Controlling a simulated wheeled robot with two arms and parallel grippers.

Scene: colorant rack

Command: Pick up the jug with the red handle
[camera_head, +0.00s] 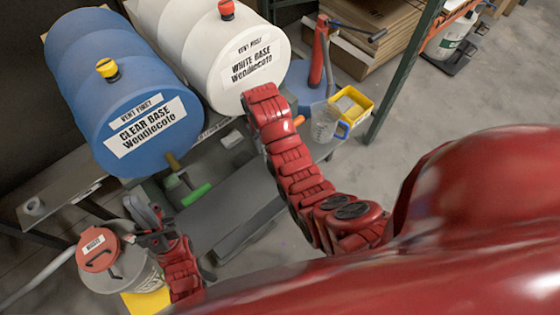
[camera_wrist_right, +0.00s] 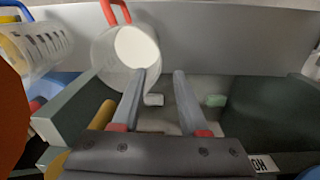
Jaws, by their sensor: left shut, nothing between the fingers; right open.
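The jug with the red handle (camera_wrist_right: 103,52) shows in the right wrist view, upper left. It is translucent with something white inside, and its red handle is at its top. My right gripper (camera_wrist_right: 160,74) is open, with nothing between its fingers. The left-hand finger overlaps the jug's lower edge in the picture; I cannot tell whether they touch. In the head view my right arm hides this jug, apart from a small orange-red bit beside the arm that may be its handle. My left gripper (camera_head: 148,226) is shut and empty beside the waste bucket.
A clear jug with a blue handle (camera_head: 324,124) stands near a yellow container (camera_head: 351,105). It also shows in the wrist view (camera_wrist_right: 42,46). A blue drum (camera_head: 95,85) and a white drum (camera_head: 215,50) lie above a rack. A bucket with a red lid (camera_head: 99,262) stands lower left.

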